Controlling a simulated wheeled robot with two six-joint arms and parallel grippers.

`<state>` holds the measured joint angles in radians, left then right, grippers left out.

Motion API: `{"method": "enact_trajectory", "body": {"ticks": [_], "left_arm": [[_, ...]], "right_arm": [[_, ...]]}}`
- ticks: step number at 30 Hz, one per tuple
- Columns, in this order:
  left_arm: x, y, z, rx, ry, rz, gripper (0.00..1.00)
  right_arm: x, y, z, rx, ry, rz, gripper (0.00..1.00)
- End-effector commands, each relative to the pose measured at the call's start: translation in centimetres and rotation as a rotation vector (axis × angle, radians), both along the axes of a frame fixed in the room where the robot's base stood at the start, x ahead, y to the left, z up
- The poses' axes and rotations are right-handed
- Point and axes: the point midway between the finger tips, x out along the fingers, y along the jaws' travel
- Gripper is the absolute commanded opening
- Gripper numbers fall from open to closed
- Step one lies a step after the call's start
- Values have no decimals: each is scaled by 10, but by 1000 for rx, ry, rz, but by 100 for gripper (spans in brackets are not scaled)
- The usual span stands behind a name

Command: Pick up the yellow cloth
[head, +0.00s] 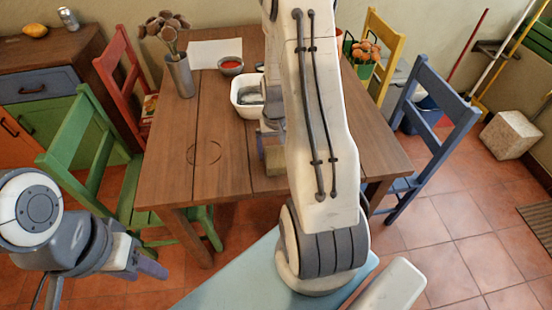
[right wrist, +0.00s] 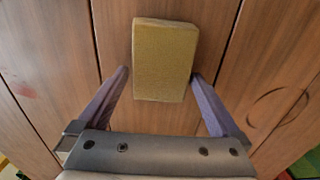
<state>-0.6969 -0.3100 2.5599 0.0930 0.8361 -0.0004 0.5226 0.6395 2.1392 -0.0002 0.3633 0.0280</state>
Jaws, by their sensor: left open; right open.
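The yellow cloth (right wrist: 165,60) is a flat, folded, dull-yellow rectangle lying on the wooden table (head: 215,165). In the head view only a small part of it (head: 275,162) shows beside my right arm. My right gripper (right wrist: 159,74) is open over the cloth, with one purple finger on each side in the right wrist view. The right fingertip overlaps or nearly meets the cloth's edge; I cannot tell if they touch. My left gripper (head: 148,270) is open and empty, low at the left of the head view, off the table.
On the table stand a vase of flowers (head: 180,75), a red-filled bowl (head: 231,66), a white tub (head: 245,97) and a paper sheet (head: 215,53). Green (head: 85,150), red (head: 122,75), yellow and blue (head: 440,110) chairs surround it. The table's left front is clear.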

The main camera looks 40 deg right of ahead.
Motion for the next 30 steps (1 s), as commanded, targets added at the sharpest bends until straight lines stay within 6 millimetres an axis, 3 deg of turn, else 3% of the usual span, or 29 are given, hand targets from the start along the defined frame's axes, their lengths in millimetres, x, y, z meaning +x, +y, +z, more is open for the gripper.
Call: {"method": "enact_trajectory", "body": {"ticks": [3, 10, 15, 16, 17, 25, 30], "left_arm": [[0, 0, 0, 0, 0, 0, 50], [0, 0, 0, 0, 0, 0, 50], [0, 0, 0, 0, 0, 0, 50], [0, 0, 0, 0, 0, 0, 50], [0, 0, 0, 0, 0, 0, 50], [0, 0, 0, 0, 0, 0, 50], [0, 0, 0, 0, 0, 0, 50]], "right_arm": [[0, 0, -9, 0, 0, 0, 100], [0, 0, -9, -1, -1, 0, 100], [0, 0, -9, -1, -1, 0, 35], [0, 0, -9, -1, -1, 0, 33], [0, 0, -9, -1, -1, 0, 25], [0, 0, -7, -1, -2, 0, 24], [1, 0, 8, -3, -4, 0, 24]]}}
